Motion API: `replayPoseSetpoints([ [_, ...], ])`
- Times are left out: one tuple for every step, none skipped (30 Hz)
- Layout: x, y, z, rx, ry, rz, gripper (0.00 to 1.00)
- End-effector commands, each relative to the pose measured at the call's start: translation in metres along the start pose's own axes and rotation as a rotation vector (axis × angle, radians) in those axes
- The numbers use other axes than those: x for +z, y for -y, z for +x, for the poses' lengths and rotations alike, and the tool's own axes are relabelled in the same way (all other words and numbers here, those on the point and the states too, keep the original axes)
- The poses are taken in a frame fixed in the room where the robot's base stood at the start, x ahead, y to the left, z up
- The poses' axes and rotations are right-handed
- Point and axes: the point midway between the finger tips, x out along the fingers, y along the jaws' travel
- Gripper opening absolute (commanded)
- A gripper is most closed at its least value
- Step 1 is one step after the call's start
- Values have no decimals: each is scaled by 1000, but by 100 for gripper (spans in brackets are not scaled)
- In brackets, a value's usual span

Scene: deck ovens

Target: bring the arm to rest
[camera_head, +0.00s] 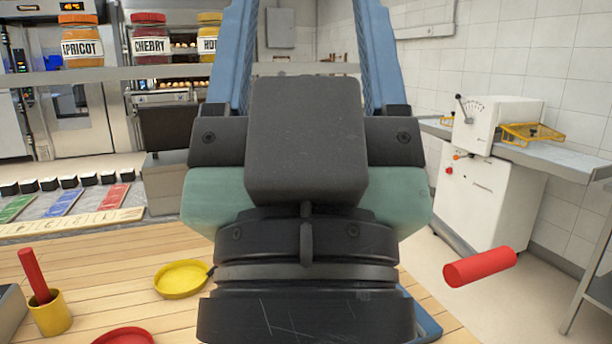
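My gripper (306,40) fills the middle of the head view, close to the camera. Its dark wrist and teal body are at the bottom, and its two long blue fingers point up. The fingers stand well apart, with only background visible between them, and their tips run out of the top of the picture. I see nothing held in the visible part. My gripper hides the middle of the wooden table (95,270).
On the table at left are a yellow cup (51,318) with a red stick, a yellow dish (181,279) and a red dish (126,337). Labelled jars (150,45) stand on a shelf. A red cylinder (480,267) shows before a white machine (485,195); its support is unclear.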

Motion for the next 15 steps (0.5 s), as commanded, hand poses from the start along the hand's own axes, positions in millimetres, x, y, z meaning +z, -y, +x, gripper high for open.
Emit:
replayPoseSetpoints([
  [-23, 0, 25, 0, 1, 1, 67],
  [-30, 0, 32, -1, 1, 1, 67],
  [-38, 0, 41, -1, 1, 1, 67],
  [-44, 0, 48, -1, 1, 1, 67],
  [-51, 0, 55, -1, 2, 1, 67],
  [-59, 0, 64, -1, 2, 1, 67],
  [-66, 0, 71, -1, 2, 1, 67],
  [-72, 0, 77, -1, 2, 1, 67],
  [-80, 0, 86, -1, 2, 1, 67],
  [-85, 0, 91, -1, 2, 2, 67],
  [-90, 0, 97, -1, 2, 2, 67],
  [-96, 0, 103, -1, 3, 2, 67],
  [-100, 0, 107, -1, 3, 2, 67],
  [-103, 0, 111, -1, 3, 2, 67],
  [-107, 0, 115, -1, 3, 2, 67],
])
